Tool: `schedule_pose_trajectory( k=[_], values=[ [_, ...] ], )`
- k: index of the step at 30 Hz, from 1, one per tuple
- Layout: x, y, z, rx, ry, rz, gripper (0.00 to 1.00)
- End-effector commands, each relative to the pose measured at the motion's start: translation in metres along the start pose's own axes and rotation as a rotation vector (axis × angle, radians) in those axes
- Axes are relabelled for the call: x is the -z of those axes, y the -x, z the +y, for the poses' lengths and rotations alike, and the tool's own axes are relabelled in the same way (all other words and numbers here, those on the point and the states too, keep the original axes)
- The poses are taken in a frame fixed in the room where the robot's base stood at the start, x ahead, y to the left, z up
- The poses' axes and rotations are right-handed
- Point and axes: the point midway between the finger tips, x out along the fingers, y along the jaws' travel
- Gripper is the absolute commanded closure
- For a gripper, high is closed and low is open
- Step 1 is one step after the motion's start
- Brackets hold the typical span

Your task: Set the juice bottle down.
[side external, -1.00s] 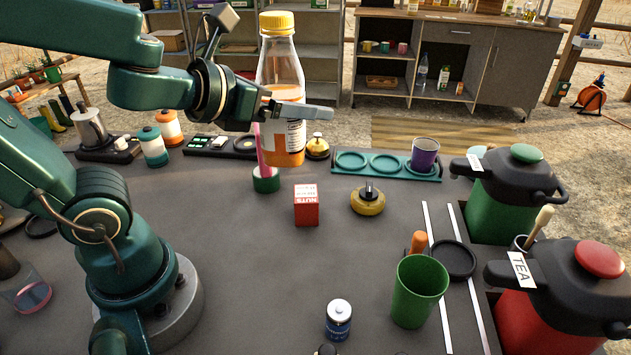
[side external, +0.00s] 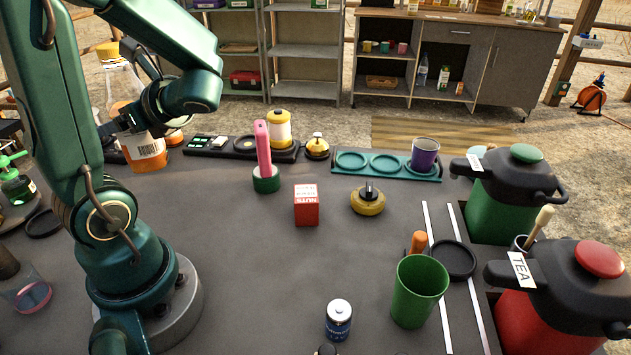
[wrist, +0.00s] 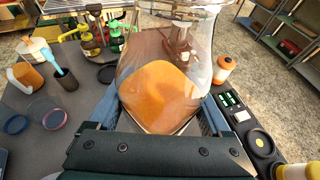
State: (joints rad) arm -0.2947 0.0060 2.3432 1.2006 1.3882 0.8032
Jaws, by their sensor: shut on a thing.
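The juice bottle (side external: 147,149) is clear, with a yellow cap, orange juice and a white label. In the side view it is at the left, partly hidden behind my arm, and its cap leans to the left. I cannot tell there whether its base touches the counter. My gripper (side external: 122,122) is shut around the bottle's side. In the wrist view the bottle (wrist: 158,85) fills the middle between the two fingers of my gripper (wrist: 160,115), with the orange juice low in it.
A pink-handled tool (side external: 264,158), a red nuts box (side external: 306,205) and a yellow pot (side external: 368,201) stand mid-counter. A teal ring tray (side external: 350,173) holds a purple cup (side external: 425,153). A green cup (side external: 418,292) stands front right.

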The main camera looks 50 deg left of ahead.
Motion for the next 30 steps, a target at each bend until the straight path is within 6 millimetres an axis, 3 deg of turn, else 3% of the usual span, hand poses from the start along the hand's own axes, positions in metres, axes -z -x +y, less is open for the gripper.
schedule_pose_trajectory(
  k=[1, 4, 11, 17, 30],
  values=[
    [-0.001, -0.007, 0.018, -0.103, 0.040, -0.001, 1.00],
    [0.000, -0.013, 0.043, -0.240, 0.098, 0.000, 1.00],
    [0.005, -0.022, 0.059, -0.334, 0.138, 0.000, 1.00],
    [0.020, -0.020, 0.040, -0.334, 0.134, 0.000, 1.00],
    [0.069, -0.009, -0.023, -0.332, 0.137, 0.000, 1.00]
  ],
)
